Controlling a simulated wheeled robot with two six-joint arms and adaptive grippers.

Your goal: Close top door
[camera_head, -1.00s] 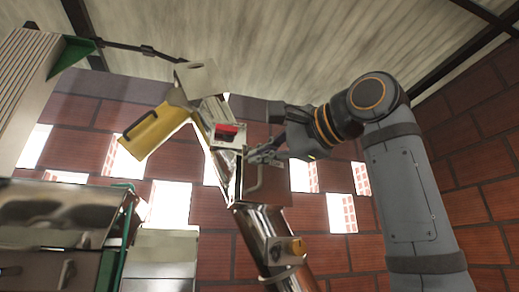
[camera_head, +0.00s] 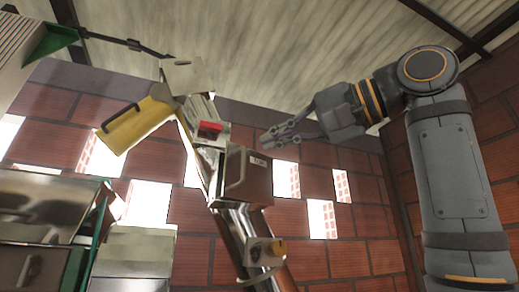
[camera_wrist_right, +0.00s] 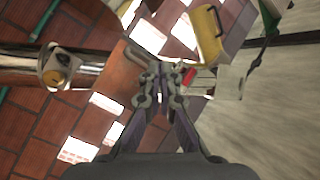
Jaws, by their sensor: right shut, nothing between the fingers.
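The top door (camera_head: 262,180) is a reflective reddish-brown panel with a bar handle, on the upper part of the slanted metal elevator tube (camera_head: 238,225). It looks up against the tube; I cannot tell whether it is fully flush. My right gripper (camera_head: 280,136) is up and to the right of the door, apart from it, with its fingers shut and empty. In the right wrist view the shut fingers (camera_wrist_right: 160,78) partly cover the region beside the door (camera_wrist_right: 122,78). My left gripper is not in view.
A red switch (camera_head: 210,130) sits above the door, and a yellow chute (camera_head: 137,125) with a handle juts out left. A lower fitting with a yellow knob (camera_head: 279,247) is on the tube. Metal machinery (camera_head: 45,205) stands at left. Open room lies right of the door.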

